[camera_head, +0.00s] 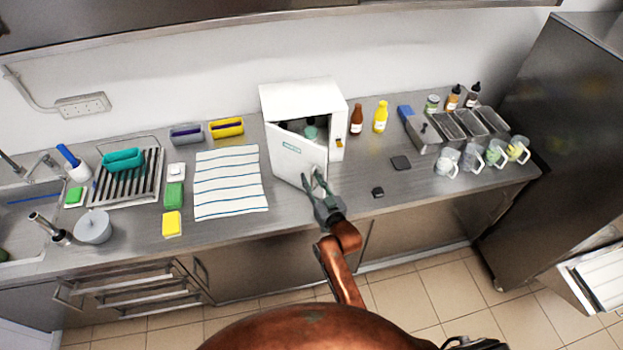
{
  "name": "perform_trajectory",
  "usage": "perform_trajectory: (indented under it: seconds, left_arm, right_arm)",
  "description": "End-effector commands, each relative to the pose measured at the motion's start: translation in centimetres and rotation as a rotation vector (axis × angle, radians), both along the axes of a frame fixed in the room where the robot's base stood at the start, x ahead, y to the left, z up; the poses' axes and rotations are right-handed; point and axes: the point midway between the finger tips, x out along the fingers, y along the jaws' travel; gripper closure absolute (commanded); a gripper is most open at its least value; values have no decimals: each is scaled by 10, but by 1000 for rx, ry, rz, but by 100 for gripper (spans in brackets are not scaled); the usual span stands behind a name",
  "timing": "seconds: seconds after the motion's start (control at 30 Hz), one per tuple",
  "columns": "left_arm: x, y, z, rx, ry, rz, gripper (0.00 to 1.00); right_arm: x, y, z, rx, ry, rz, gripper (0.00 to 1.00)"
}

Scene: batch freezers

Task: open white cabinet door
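The white cabinet (302,98) stands on the steel counter against the back wall. Its door (293,157) is partly open, swung out towards me with the hinge side on the left. Dark and greenish items show in the gap above the door. My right gripper (317,180) is at the door's free right edge, low down. Its two fingers look spread, one in front of the door and one by its edge. Whether they touch the door is too small to tell. My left gripper is not in view.
A striped towel (230,182) lies left of the door. Sauce bottles (380,117), metal containers (447,126) and glass mugs (470,158) stand to the right. A small black block (378,192) lies right of my gripper. The counter in front of the door is clear.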

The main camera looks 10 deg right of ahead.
Motion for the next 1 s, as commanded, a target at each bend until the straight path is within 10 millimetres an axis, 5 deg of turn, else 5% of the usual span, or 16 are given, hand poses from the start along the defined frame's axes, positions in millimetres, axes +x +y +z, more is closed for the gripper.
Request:
perform_trajectory:
  seconds: [0.6, 1.0]
  left_arm:
    - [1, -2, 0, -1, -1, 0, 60]
    - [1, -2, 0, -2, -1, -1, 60]
  right_arm:
    - [-103, -25, -2, -2, 3, -1, 76]
    - [-114, -26, -1, -1, 2, -1, 76]
